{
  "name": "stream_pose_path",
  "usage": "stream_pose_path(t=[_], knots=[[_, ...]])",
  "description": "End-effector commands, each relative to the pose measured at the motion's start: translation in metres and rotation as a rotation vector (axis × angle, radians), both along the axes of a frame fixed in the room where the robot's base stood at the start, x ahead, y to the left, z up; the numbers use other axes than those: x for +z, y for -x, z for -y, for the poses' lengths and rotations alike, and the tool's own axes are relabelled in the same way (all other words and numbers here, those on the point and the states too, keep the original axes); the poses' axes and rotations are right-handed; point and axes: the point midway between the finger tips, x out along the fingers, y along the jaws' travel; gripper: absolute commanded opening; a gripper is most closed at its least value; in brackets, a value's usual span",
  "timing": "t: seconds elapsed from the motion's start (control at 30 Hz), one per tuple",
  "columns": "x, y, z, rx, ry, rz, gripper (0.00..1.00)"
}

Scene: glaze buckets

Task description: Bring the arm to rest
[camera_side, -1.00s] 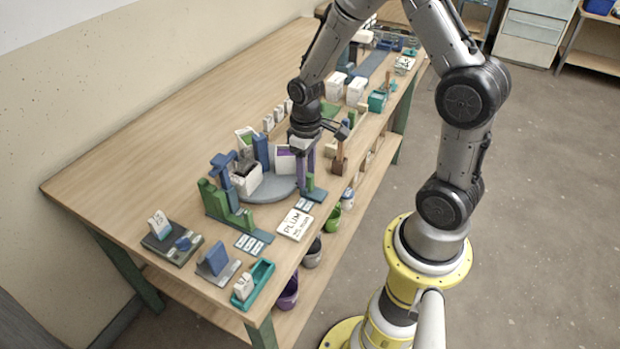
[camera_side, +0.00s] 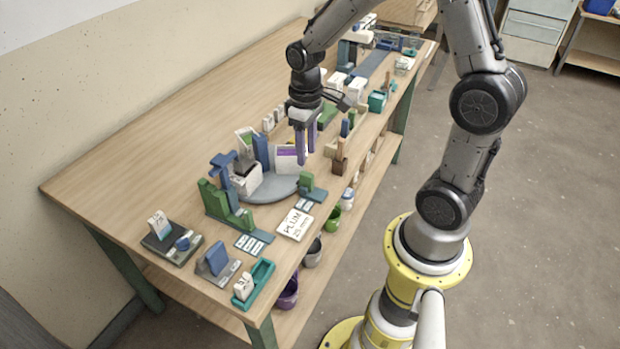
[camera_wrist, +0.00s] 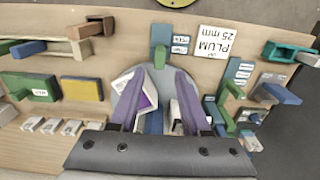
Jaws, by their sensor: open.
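My gripper (camera_side: 306,140) points down above the right edge of the round grey turntable (camera_side: 278,187) in the side view. Its two purple-tipped fingers are apart with nothing between them. In the wrist view my gripper (camera_wrist: 155,85) shows both fingers spread over the turntable, partly covering what stands there. A white block with a purple face (camera_side: 288,158) stands on the turntable just left of the fingers. It also shows by the left finger in the wrist view (camera_wrist: 140,102). I cannot tell whether a finger touches it.
A white PLUM 25 mm card (camera_side: 295,224) lies near the table's front edge. A green and blue stand (camera_side: 228,200) rises left of the turntable. A teal tray (camera_side: 254,284) is at the near end. The table's back left is bare.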

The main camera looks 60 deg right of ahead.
Motion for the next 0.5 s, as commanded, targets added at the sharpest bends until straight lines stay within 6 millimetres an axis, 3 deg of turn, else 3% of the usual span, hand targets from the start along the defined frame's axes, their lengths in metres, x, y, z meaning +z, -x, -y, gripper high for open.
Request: stream_pose_path(t=[0.13, 0.23, 0.37, 0.5], knots=[[0.001, -0.001, -0.002, 0.007, 0.001, 0.004, 0.47], [0.018, -0.007, -0.007, 0.027, 0.013, 0.054, 0.47], [0.063, -0.006, -0.023, 0.072, 0.038, 0.175, 0.47], [0.116, 0.021, -0.046, 0.107, 0.055, 0.316, 0.47]])
